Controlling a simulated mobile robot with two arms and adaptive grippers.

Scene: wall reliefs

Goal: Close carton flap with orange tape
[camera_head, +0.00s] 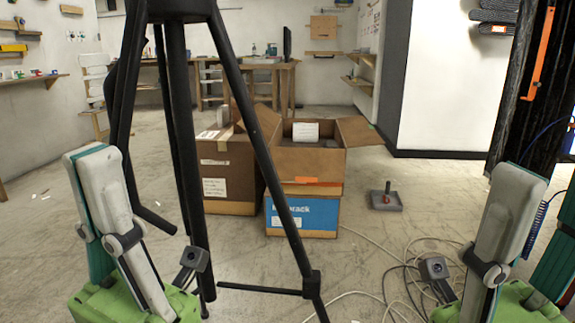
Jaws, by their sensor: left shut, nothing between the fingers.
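A brown carton (312,162) stands open in the middle of the view, with orange tape (318,181) low on its front. Its right flap (360,132) sticks outward to the right, and another flap (267,118) is raised at its left. A white item (305,131) shows inside. My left gripper (90,152) is shut and empty at the lower left, well apart from the carton. My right gripper (546,178) is partly cut off at the right edge; its fingers look apart, with nothing visible between them.
The carton rests on a blue-fronted box (317,216). Another carton (228,172) stands to its left. Black tripod legs (262,140) partly cross the cartons. A grey block with a red-based handle (387,199) lies on the floor. Cables (385,257) cover the front floor.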

